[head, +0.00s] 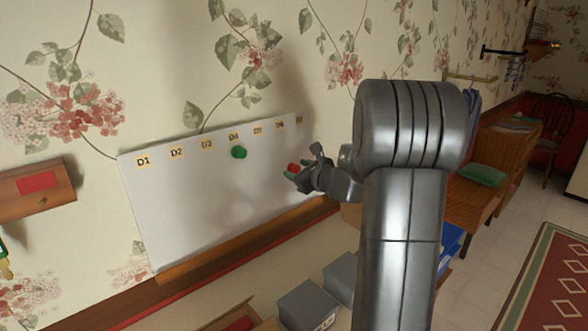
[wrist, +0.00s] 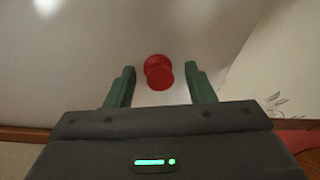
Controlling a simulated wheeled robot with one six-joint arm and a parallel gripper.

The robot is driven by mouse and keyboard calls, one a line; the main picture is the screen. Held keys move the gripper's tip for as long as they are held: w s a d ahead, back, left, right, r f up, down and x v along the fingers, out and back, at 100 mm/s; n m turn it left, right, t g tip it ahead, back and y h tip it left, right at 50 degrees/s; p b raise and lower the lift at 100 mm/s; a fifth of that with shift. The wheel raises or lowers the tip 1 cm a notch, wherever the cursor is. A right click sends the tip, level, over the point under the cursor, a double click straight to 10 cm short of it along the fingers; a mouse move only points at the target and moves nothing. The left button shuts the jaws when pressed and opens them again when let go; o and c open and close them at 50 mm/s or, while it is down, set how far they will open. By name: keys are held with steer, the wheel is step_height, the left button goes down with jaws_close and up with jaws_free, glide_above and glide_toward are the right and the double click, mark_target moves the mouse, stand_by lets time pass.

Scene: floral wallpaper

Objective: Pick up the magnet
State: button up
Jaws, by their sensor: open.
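A red magnet (wrist: 158,72) sits on the whiteboard (head: 185,215), below the row of labels. In the wrist view it lies between the two green fingertips of my gripper (wrist: 160,84), with a gap on each side. My gripper is open, and no finger clearly touches the magnet. In the head view the red magnet (head: 293,168) shows at the tip of my gripper (head: 299,180). A green magnet (head: 239,152) is on the board under the label D4, left of my gripper.
A wooden ledge (head: 215,250) runs under the board. Grey boxes (head: 308,305) stand below it. A wooden wall box (head: 35,192) with a red panel is at the left. A wooden desk (head: 470,197) stands at the right, past my arm.

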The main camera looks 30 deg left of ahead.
steer(key=shift+c, duration=0.2)
steer(key=c, duration=1)
steer(key=shift+r, duration=0.1)
